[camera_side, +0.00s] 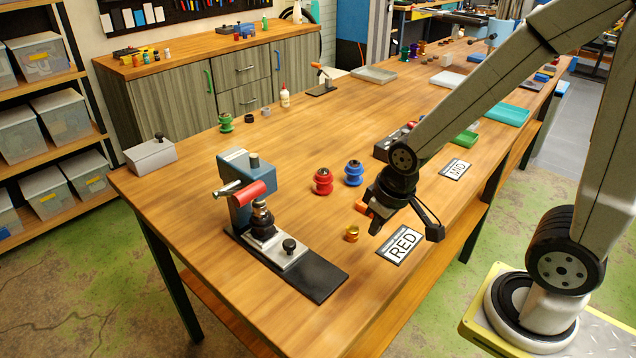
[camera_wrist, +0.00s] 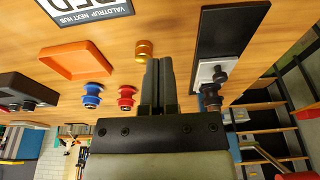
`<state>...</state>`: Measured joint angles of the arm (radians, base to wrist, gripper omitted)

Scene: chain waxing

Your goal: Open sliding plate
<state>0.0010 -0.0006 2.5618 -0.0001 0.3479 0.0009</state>
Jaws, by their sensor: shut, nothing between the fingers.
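The waxing machine (camera_side: 238,190) stands at the front left of the table, with a blue body and a red cylinder. Its silver sliding plate (camera_side: 287,257) with a black knob (camera_side: 289,245) lies on a long black base (camera_side: 322,283), under a dark spindle (camera_side: 262,216). In the wrist view the black base (camera_wrist: 228,38) and silver plate (camera_wrist: 206,72) are at the right, upside down. My gripper (camera_side: 376,226) is to the right of the machine, above the table and apart from the plate. In the wrist view its fingers (camera_wrist: 158,64) are together and empty.
A gold part (camera_side: 351,234) lies between gripper and base. Red (camera_side: 323,182) and blue (camera_side: 353,173) spools stand behind. An orange tray (camera_wrist: 76,60) is partly hidden by my gripper in the side view. A RED sign (camera_side: 403,243) lies at the right. A grey box (camera_side: 150,155) stands at left.

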